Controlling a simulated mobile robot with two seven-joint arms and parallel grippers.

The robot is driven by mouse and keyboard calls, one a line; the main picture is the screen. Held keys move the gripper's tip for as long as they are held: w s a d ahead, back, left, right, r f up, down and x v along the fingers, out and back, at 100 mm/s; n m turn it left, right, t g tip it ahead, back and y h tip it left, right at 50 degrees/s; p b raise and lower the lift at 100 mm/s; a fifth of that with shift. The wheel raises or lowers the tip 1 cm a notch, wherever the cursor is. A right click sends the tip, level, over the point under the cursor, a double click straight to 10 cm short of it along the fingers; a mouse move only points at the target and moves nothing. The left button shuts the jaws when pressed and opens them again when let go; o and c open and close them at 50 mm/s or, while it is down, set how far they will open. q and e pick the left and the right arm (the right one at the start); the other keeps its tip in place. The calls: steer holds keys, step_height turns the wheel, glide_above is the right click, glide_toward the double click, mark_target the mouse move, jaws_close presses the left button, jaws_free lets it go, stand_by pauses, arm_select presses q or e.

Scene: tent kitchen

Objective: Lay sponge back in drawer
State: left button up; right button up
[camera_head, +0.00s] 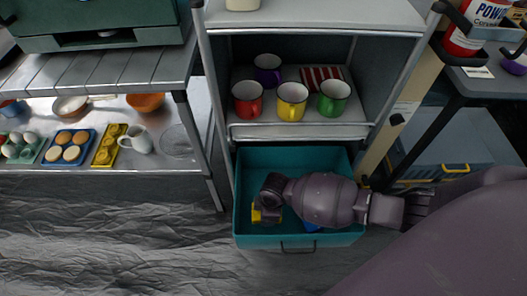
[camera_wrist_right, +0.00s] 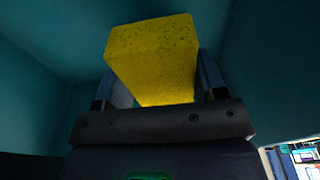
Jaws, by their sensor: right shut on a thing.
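The yellow sponge (camera_wrist_right: 152,62) is between the two fingers of my right gripper (camera_wrist_right: 158,88) in the right wrist view, with teal walls around it. In the head view a small yellow part of the sponge (camera_head: 256,215) shows by the left wall of the open teal drawer (camera_head: 242,238). My right gripper (camera_head: 266,209) is over the inside of the drawer there, shut on the sponge. My arm hides much of the drawer. I cannot tell whether the sponge touches the drawer floor. My left gripper is not in view.
A small blue thing (camera_head: 312,227) lies in the drawer, partly hidden by my arm. Red, yellow (camera_head: 292,101), green and purple mugs stand on the shelf above. A metal table (camera_head: 60,185) with food and bowls is at left. A fire extinguisher (camera_head: 475,25) hangs at upper right.

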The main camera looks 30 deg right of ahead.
steer(key=shift+f, duration=0.8)
steer(key=shift+f+b, duration=0.3)
steer(key=shift+b, duration=0.05)
step_height(320, 180, down, 4)
steer(key=shift+s+r+b, duration=0.1)
steer(key=shift+r+b, duration=0.15)
steer(key=shift+b, duration=0.5)
steer(key=shift+f, duration=0.1)
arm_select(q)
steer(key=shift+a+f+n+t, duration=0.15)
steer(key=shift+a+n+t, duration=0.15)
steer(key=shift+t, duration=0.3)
arm_select(e)
steer(key=shift+w, duration=0.2)
